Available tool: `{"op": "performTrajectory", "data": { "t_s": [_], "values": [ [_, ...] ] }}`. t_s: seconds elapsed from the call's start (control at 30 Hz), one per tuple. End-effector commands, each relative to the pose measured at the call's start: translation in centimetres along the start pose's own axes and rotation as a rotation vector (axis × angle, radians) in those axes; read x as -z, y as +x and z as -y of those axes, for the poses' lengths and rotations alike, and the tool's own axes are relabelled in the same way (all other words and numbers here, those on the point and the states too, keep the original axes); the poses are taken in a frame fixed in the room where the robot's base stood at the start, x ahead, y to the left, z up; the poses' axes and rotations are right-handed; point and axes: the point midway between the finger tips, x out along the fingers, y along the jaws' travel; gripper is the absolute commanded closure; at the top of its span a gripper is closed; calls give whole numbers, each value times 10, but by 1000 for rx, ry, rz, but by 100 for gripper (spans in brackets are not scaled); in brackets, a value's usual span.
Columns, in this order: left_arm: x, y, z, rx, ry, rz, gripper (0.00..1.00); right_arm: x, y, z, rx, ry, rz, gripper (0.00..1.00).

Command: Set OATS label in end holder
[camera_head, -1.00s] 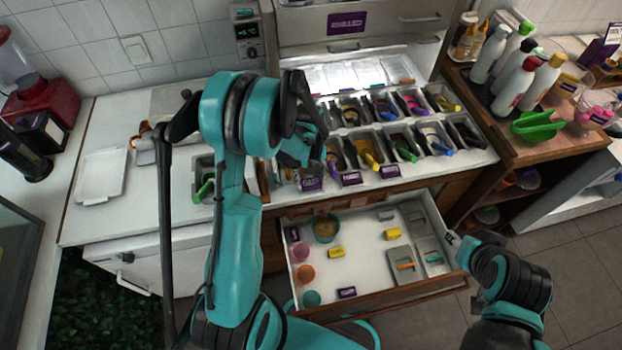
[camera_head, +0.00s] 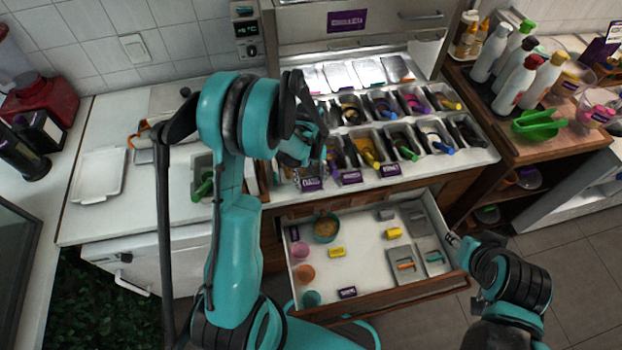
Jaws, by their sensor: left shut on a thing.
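The purple label (camera_head: 312,184), its small white lettering too blurred to read for sure, is upright at the left end of the row of labels on the toppings counter's front edge. My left gripper (camera_head: 316,166) is just above and behind it, shut on it. The fingertips are partly hidden by my wrist, and the end holder behind the label cannot be made out. Two more purple labels, a middle one (camera_head: 351,177) and a right one (camera_head: 390,170), stand along the same edge. My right gripper (camera_head: 454,240) is by the drawer's right side, its fingers too small to judge.
An open drawer (camera_head: 375,297) below the counter holds bowls, yellow blocks, grey trays and another purple label (camera_head: 347,292). Topping bins (camera_head: 368,150) with coloured scoops stand behind the label row. Bottles (camera_head: 515,85) stand on the wooden counter at right.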

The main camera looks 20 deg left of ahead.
Motion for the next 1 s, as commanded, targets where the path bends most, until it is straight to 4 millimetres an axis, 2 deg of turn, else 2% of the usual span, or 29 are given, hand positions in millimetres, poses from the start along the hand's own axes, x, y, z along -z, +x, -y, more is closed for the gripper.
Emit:
{"op": "performTrajectory", "data": {
  "t_s": [1.0],
  "values": [
    [1,7,0,0,0,0,72,-6,8,0,0,0,0,60]
  ]
}}
